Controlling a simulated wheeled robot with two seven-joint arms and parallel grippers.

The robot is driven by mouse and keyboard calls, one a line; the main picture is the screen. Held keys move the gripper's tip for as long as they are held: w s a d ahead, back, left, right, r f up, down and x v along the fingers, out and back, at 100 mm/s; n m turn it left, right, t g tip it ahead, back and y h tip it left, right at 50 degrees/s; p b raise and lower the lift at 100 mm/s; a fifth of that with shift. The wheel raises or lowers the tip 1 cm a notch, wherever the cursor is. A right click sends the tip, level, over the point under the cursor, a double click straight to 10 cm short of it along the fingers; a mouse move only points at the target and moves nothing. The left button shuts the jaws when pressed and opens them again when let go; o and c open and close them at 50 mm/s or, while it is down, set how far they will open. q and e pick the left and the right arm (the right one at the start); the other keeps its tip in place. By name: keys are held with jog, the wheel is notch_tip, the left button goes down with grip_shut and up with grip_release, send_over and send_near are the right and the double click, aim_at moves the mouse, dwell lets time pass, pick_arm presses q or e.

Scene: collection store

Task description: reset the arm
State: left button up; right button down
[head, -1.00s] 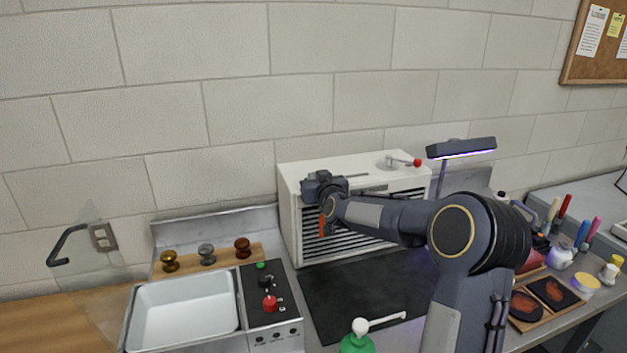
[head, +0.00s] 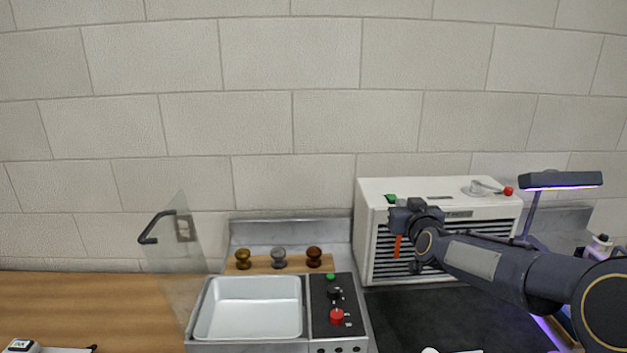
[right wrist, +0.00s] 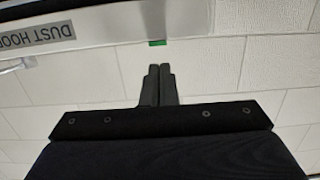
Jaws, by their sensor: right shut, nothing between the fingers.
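My right arm reaches in from the right in the head view. Its gripper (head: 397,236) is in front of the left part of the white dust hood (head: 380,186). In the right wrist view the two dark fingers of the right gripper (right wrist: 159,72) are together with nothing between them. The labelled edge of the dust hood (right wrist: 100,35) shows beyond them, with a small green part (right wrist: 157,43) near the fingertips. I cannot tell whether the gripper touches the hood. My left gripper is not in view.
A white basin (head: 248,307) and a control panel with a red knob (head: 337,316) stand left of a dark mat (head: 440,310). Three small knobs (head: 279,257) sit behind the basin. A clear panel with a black handle (head: 160,226) stands at left. A lamp (head: 560,180) is at right.

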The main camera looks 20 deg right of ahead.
jog(key=s+a+f+g+y, duration=0.2)
jog(key=s+a, duration=0.4)
jog(key=s, duration=0.6)
jog(key=s+a+f+g+y, duration=0.3)
jog(key=s+a+f+g, duration=0.2)
jog(key=s, duration=0.7)
jog(key=s+a+f+n+g+y, duration=0.1)
jog(key=s+a+f+g+y, duration=0.1)
jog(key=s+a+f, duration=0.5)
jog(key=s+a+g, duration=0.1)
jog(key=s+a, duration=0.1)
jog(key=s, duration=0.4)
jog(key=shift+g+y, duration=0.3)
jog(key=shift+s+r, duration=0.1)
